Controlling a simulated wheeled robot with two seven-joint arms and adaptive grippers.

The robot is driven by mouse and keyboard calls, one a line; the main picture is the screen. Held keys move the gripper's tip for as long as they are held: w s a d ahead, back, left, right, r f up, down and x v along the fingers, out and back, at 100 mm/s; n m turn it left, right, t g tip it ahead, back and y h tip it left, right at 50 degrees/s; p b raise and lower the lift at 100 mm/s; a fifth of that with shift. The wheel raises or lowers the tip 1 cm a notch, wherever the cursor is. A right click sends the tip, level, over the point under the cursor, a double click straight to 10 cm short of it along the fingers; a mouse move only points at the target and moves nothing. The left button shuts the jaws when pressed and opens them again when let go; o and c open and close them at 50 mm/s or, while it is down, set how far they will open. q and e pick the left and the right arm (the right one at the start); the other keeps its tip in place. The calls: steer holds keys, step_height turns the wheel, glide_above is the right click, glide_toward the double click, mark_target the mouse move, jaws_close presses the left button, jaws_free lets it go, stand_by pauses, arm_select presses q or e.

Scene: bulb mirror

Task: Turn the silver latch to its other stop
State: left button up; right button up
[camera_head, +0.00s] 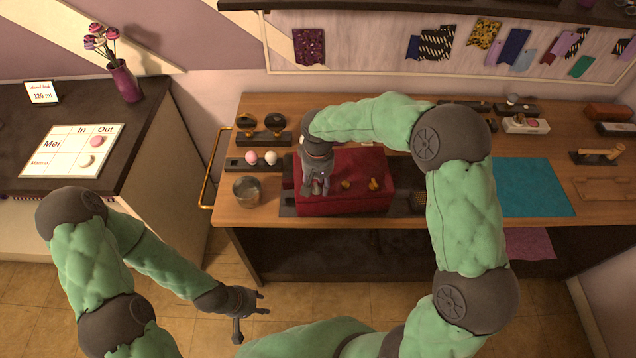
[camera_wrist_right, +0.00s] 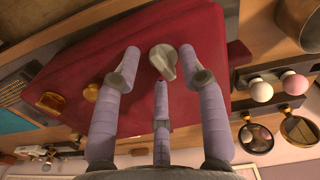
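The silver latch (camera_wrist_right: 163,61) sits on the front of a dark red box (camera_head: 345,205). In the right wrist view its rounded end is up and its narrower end points down and slightly right. My right gripper (camera_wrist_right: 162,66) is open, with fingers on both sides of the latch and a third finger below it. I cannot tell whether any finger touches it. In the head view my right gripper (camera_head: 317,188) is at the left part of the box and mostly hides the latch. My left gripper (camera_head: 252,317) is open and empty, low over the floor.
Two brass latches (camera_head: 345,184) (camera_head: 373,184) sit right of the gripper on the box. A metal cup (camera_head: 247,190) and a tray with pink and white bulbs (camera_head: 251,158) stand left of it. A teal mat (camera_head: 530,186) lies on the right of the bench (camera_head: 240,212).

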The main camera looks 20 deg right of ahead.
mark_target(318, 186)
step_height(318, 186, up, 12)
stand_by(0.7)
stand_by(0.5)
